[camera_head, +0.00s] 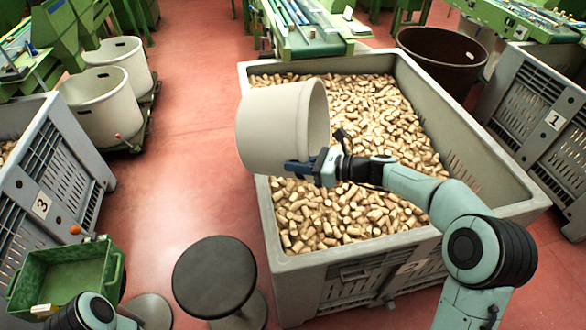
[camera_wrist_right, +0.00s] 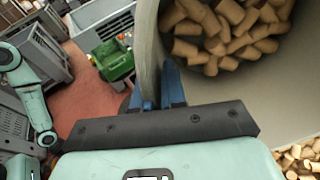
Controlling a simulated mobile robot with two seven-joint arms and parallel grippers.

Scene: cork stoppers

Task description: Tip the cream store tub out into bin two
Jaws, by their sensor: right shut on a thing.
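The cream tub (camera_head: 275,128) is held in the air over the left side of the middle bin, tipped well over with its mouth to the right. My right gripper (camera_head: 312,168) is shut on the tub's rim. In the right wrist view its blue fingers (camera_wrist_right: 158,90) clamp the tub's wall (camera_wrist_right: 147,45), and corks (camera_wrist_right: 225,30) lie inside the tub.
Bin three (camera_head: 75,150) stands at the left and bin one (camera_head: 535,95) at the right. A black stool (camera_head: 214,277) and a green crate (camera_head: 65,270) are in front. Cream tubs (camera_head: 100,105) and a brown tub (camera_head: 440,55) stand behind.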

